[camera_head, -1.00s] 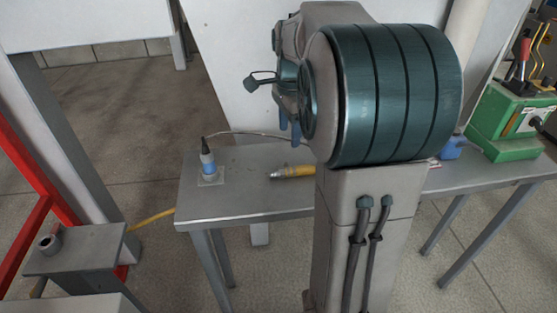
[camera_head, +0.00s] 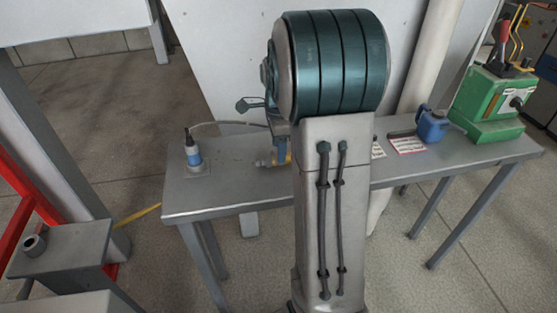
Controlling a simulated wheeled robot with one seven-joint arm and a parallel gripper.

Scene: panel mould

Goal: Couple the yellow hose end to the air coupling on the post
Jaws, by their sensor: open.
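A yellow piece with a silver metal tip (camera_head: 264,161) lies on the grey table; it looks like the yellow hose end, but my arm hides its right part. My gripper (camera_head: 280,154), with blue fingers, is open and low over this piece. One finger overlaps it in the picture; I cannot tell whether they touch. A yellow hose (camera_head: 138,214) shows left of the table, near the floor. A short grey ring-shaped fitting (camera_head: 33,245) sits on a grey stand at the lower left. I cannot tell whether it is the air coupling.
The grey table (camera_head: 235,190) also bears a blue-and-white piece with a black tip (camera_head: 192,155), a blue can (camera_head: 432,125), a labelled card (camera_head: 407,144) and a green machine (camera_head: 487,105). A red frame (camera_head: 22,195) stands at the left. My arm blocks the table's middle.

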